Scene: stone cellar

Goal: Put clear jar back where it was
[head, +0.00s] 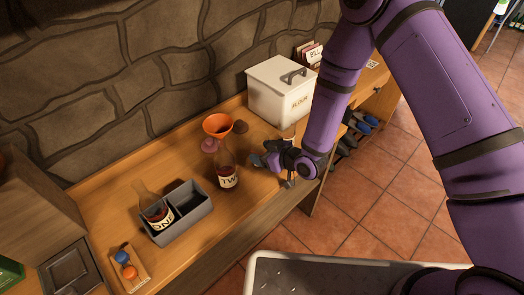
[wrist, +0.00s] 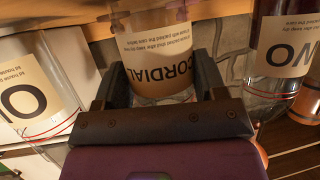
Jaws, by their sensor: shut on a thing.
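My gripper (wrist: 160,75) is shut on a clear jar (wrist: 165,98) with a cream label reading CORDIAL, upside down in the wrist view. The jar stands between the two dark fingers, and its upper part is cut off. In the head view my gripper (head: 274,163) is over the front part of the wooden counter, right of bottle TWO. It hides most of the jar there, and I cannot tell whether the jar touches the counter.
Bottle TWO (head: 228,177) holds dark liquid, near an orange funnel (head: 217,124) and reddish round things. Bottle ONE (head: 156,212) leans in a grey divided box (head: 186,219). A white flour bin (head: 279,92) stands behind. Small tray (head: 136,277) at left. Bare counter (head: 112,205) shows at left.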

